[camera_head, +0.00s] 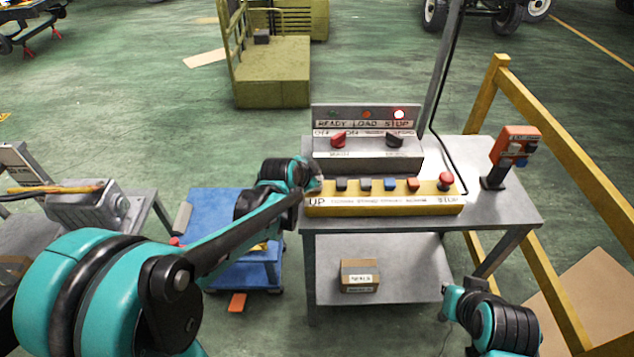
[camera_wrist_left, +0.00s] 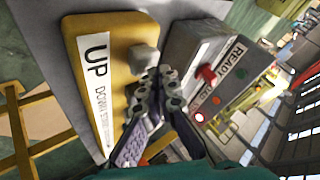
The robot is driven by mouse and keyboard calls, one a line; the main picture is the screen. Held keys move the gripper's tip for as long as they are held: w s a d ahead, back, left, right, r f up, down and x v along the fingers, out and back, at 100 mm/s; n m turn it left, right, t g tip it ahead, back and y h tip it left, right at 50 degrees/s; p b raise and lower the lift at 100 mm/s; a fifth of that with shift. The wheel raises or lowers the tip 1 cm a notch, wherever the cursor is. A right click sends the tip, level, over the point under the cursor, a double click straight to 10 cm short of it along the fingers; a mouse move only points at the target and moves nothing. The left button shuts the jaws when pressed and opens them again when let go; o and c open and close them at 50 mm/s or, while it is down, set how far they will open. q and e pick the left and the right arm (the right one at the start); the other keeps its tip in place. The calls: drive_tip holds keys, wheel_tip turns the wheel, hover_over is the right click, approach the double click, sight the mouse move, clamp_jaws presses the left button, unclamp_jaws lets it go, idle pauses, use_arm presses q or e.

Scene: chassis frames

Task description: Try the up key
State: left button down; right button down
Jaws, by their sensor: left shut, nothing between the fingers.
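The yellow key box (camera_head: 440,204) lies along the front of the grey table, with the label UP at its left end. The UP label (camera_wrist_left: 95,62) shows large in the left wrist view, beside a pale grey key (camera_wrist_left: 145,58). My left gripper (camera_head: 314,184) is shut and empty at the box's left end, hiding the UP key in the head view. In the wrist view its fingertips (camera_wrist_left: 161,76) are right by the grey key; I cannot tell whether they touch it. My right gripper (camera_head: 449,300) is low at the front right, and its fingers are unclear.
Behind the key box stands a grey panel (camera_head: 367,165) with two knobs and a lit red STOP lamp (camera_head: 399,114). A red emergency button (camera_head: 446,179) is at the box's right end. An orange pendant (camera_head: 514,143) stands at right, by a yellow railing (camera_head: 550,130).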

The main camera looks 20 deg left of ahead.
use_arm(q)
drive_tip(key=shift+f+b, duration=0.45)
drive_tip(key=shift+f, duration=0.15)
idle(0.4)
drive_tip(key=shift+r, duration=0.1)
drive_tip(key=shift+r+p, duration=0.9)
drive_tip(key=shift+r, duration=0.1)
wheel_tip(320, 180, up, 5)
drive_tip(key=p, duration=0.4)
idle(0.7)
